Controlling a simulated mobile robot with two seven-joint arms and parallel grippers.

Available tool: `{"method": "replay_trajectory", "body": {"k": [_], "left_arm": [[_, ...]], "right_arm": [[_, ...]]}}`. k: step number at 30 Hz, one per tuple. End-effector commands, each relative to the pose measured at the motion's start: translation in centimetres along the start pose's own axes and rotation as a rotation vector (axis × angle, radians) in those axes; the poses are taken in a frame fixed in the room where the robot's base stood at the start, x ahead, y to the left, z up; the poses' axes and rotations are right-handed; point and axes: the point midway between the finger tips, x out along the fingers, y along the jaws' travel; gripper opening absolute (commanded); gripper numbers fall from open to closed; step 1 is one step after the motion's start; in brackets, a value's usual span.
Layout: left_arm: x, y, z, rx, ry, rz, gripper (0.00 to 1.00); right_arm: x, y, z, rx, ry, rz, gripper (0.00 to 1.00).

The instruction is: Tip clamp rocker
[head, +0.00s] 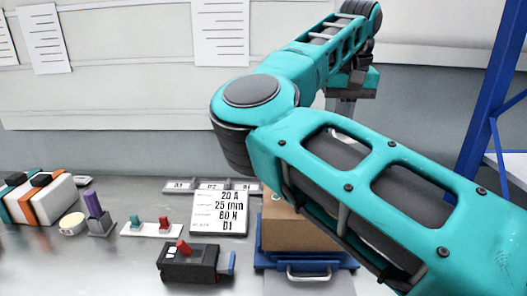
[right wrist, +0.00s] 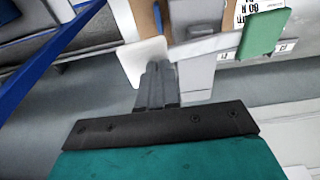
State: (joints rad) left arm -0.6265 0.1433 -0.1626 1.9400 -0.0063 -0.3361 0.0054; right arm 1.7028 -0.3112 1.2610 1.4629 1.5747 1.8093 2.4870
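A black unit (head: 190,264) with a red rocker (head: 183,246) on top and a blue piece at its right end sits at the front of the bench. Behind it, a white plate (head: 151,230) carries a small teal rocker (head: 135,221) and a red one (head: 164,223). I cannot tell which is the clamp rocker. My right gripper (head: 341,106) is high at the back right, far from both. In the right wrist view its grey fingers (right wrist: 157,85) are close together, with nothing clearly held. My left gripper is not in view.
A cardboard box (head: 287,232) stands on a blue base, partly behind my right arm. A label card (head: 219,213) stands left of it. A purple-handled part (head: 94,205), a white roll (head: 72,224) and striped blocks (head: 45,200) are at left. A blue frame (head: 490,100) rises at right.

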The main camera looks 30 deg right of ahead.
Motion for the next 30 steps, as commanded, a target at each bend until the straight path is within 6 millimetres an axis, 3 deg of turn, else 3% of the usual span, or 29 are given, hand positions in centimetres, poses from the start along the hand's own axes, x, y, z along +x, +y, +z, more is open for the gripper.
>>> {"method": "replay_trajectory", "body": {"k": [20,30], "left_arm": [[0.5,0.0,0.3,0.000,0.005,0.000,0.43],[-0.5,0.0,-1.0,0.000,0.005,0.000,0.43]], "right_arm": [[1.4,-0.3,0.3,-0.004,-0.009,-0.006,0.00],[-0.7,-0.1,-0.1,-0.002,-0.004,-0.003,0.00]]}}
